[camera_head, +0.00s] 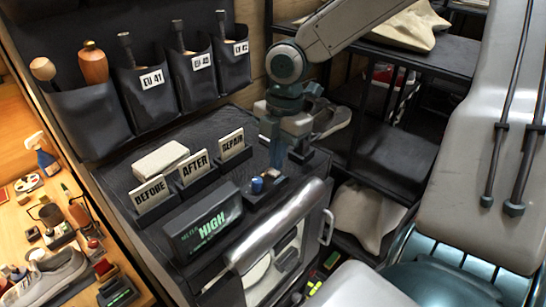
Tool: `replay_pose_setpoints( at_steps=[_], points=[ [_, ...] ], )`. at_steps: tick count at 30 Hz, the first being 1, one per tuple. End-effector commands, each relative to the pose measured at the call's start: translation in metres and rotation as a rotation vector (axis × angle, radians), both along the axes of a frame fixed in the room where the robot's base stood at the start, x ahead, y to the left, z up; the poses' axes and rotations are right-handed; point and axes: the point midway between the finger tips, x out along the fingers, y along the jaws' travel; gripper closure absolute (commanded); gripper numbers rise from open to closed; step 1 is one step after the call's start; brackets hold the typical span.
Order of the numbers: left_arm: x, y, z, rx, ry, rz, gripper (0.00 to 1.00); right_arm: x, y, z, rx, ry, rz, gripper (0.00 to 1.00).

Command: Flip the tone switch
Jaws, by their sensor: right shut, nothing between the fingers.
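A small dark switch box with a blue knob (257,185) sits on the dark counter top, behind the display. I take it for the tone switch; its lever position is too small to tell. The display (205,226) in front reads "HIGH" in green. My right gripper (277,163) points down from above, shut and empty, just behind and right of the blue knob. It looks close to the switch box, but I cannot tell whether it touches. My left gripper is not in view.
Signs reading BEFORE (151,194), AFTER (195,168) and REPAIR (231,144) stand left of the switch. A pale block (160,160) lies behind them. A rounded metallic bar (278,228) crosses in front. A sneaker (330,119) is behind my gripper.

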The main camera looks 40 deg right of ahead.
Motion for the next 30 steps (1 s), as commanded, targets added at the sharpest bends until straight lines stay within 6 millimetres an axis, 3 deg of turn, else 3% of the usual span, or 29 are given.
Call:
replay_pose_setpoints(
  at_steps=[30],
  points=[
    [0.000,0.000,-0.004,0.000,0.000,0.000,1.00,0.000,0.000,-0.011,0.000,0.000,-0.001,1.00]
  ],
)
